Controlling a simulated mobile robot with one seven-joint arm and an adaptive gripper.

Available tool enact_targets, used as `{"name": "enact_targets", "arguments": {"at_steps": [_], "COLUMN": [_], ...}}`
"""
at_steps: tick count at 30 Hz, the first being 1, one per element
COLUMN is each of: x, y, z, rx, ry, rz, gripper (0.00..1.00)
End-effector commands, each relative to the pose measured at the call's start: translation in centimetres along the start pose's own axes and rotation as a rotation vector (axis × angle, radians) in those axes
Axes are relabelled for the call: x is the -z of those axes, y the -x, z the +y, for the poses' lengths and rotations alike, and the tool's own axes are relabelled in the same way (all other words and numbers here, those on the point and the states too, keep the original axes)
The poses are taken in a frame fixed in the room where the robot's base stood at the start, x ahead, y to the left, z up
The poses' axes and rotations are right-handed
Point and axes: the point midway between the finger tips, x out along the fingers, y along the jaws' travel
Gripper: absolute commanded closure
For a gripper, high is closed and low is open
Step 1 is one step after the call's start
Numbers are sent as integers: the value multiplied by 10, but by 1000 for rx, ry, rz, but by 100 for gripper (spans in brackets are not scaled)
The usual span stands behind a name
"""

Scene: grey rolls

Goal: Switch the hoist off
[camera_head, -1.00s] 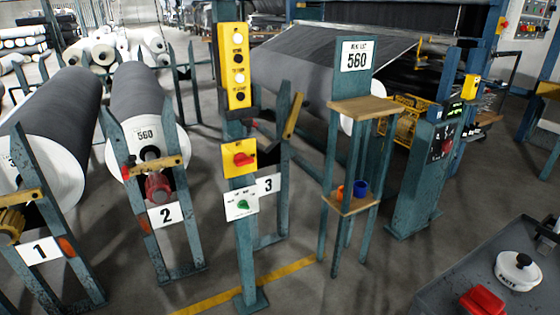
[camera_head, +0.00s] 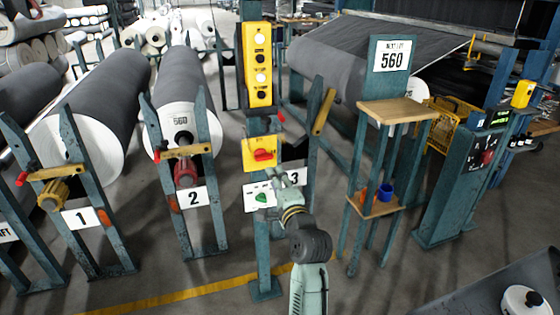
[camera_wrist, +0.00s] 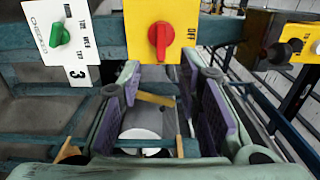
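A yellow switch box with a red rotary knob (camera_head: 263,155) is on a teal post (camera_head: 264,240), below a tall yellow button box (camera_head: 258,65). In the wrist view the red knob (camera_wrist: 162,38) is at the top centre, its handle running up and down the picture, with "OFF" printed to its right. My gripper (camera_wrist: 168,88) is open and empty, its two purple-padded fingers spread below the knob in that view, apparently not touching it. In the head view my gripper (camera_head: 288,180) is just below and right of the switch box, partly hidden by my wrist.
A white card with a green knob (camera_head: 262,198) sits directly below the red switch; it shows in the wrist view (camera_wrist: 60,36) too. Sign 3 (camera_head: 297,175) and a slanted yellow bar (camera_head: 323,111) are behind. A wooden-shelved stand (camera_head: 395,110) is right.

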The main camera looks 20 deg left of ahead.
Motion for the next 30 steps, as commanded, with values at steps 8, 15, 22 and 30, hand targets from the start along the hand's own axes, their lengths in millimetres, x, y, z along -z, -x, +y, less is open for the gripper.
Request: {"name": "enact_targets", "arguments": {"at_steps": [8,15,22,30], "x": [-1,-1,-1,-1], "y": [-52,-87,-98,-98], "z": [-4,-3,-2,-2], "rx": [2,3,3,3], "ry": [4,4,4,5], "rz": [-2,-1,-1,-1], "gripper": [68,68,68,73]}}
